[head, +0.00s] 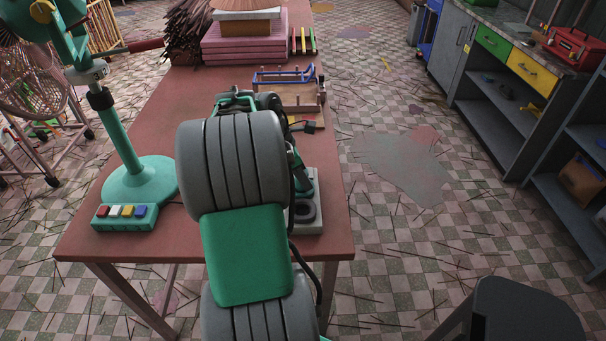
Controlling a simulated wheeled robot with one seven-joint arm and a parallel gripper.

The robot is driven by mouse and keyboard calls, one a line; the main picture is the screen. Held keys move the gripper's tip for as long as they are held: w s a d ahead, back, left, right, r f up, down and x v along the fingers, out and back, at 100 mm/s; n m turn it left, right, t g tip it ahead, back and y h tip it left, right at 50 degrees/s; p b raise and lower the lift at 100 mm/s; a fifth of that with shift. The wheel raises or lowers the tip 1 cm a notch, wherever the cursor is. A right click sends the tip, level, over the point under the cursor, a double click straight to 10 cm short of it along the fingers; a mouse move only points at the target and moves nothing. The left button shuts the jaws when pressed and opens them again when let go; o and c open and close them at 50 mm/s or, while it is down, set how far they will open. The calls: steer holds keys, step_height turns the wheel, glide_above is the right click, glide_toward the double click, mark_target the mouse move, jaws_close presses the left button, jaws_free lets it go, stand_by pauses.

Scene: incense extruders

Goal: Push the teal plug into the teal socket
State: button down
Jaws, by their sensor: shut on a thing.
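My grey and green arm fills the middle of the head view and covers much of the table (95,232). My gripper's jaws are hidden behind it, so I cannot see their grip. A pale grey block (318,224) stands partly behind the arm, near the table's right edge. It carries a dark round ring and a dark green part, and I cannot tell whether this is the teal socket. I cannot make out the teal plug.
A teal fan stand (140,180) and a teal box with coloured buttons (125,217) stand left. A wooden rack with a blue frame (290,90), a black connector (309,127) and pink stacked blocks (245,48) lie farther back. A dark stool (520,310) stands at bottom right.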

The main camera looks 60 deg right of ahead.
steer(key=shift+f, duration=0.1)
steer(key=c, duration=0.9)
jaws_free()
